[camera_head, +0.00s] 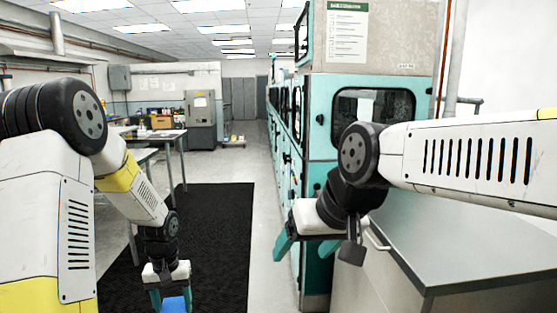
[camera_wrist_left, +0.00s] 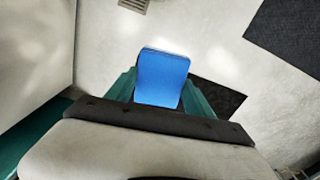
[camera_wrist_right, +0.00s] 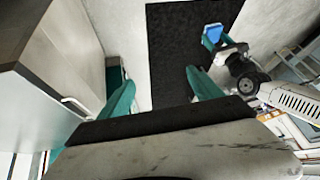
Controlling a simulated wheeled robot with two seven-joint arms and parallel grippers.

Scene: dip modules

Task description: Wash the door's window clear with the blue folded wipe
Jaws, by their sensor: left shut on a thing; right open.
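The blue folded wipe (camera_head: 174,305) is at the bottom of the head view, between the teal fingers of my left gripper (camera_head: 170,297). The left wrist view shows the wipe (camera_wrist_left: 162,78) upright between the fingers. My left gripper is shut on it, above the floor. The door's window (camera_head: 378,103) is a dark, rounded pane in the teal cabinet front. My right arm covers its lower part, and I cannot tell how dirty it is. My right gripper (camera_head: 306,246) is open and empty, below and left of the window. Its spread fingers show in the right wrist view (camera_wrist_right: 160,90).
A grey-topped counter (camera_head: 450,240) with a handle stands at the right, close to my right arm. A black mat (camera_head: 222,230) lies on the floor. Teal cabinets (camera_head: 285,120) line the aisle. A table (camera_head: 165,135) stands at the back left.

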